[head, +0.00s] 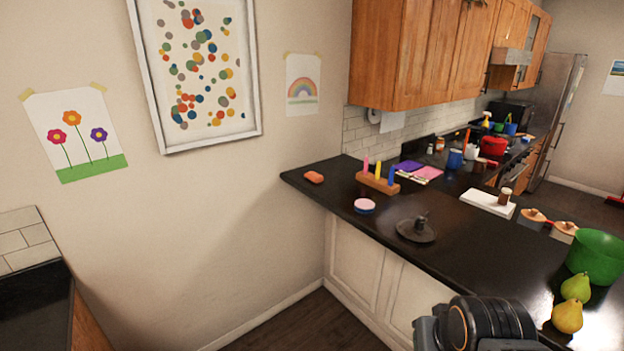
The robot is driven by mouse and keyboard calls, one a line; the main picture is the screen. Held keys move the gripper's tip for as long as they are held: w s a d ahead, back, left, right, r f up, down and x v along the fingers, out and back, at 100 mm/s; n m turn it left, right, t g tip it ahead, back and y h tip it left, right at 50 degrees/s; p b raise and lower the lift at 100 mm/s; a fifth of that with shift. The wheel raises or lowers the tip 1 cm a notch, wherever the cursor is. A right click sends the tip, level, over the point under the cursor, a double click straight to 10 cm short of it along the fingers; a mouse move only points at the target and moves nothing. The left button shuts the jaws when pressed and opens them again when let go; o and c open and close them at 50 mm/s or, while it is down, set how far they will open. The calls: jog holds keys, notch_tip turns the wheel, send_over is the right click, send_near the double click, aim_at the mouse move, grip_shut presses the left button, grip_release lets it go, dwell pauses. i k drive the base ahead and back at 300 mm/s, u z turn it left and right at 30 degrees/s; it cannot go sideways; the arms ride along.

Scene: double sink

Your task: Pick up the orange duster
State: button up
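My gripper's fingers are not visible, and no wrist view is given.
Right of the duster stands a wooden block with coloured pegs (378,183). A pink-and-blue round item (365,205) and a dark round lid-like object (417,231) lie nearer. A green bowl (598,256) and pears (567,316) sit at right.

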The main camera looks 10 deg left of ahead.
aim_at(313, 177)
jog(key=u, duration=0.2)
jog(key=i, duration=1.35)
jog(key=u, duration=0.7)
jog(key=i, duration=1.4)
jog(key=u, duration=0.25)
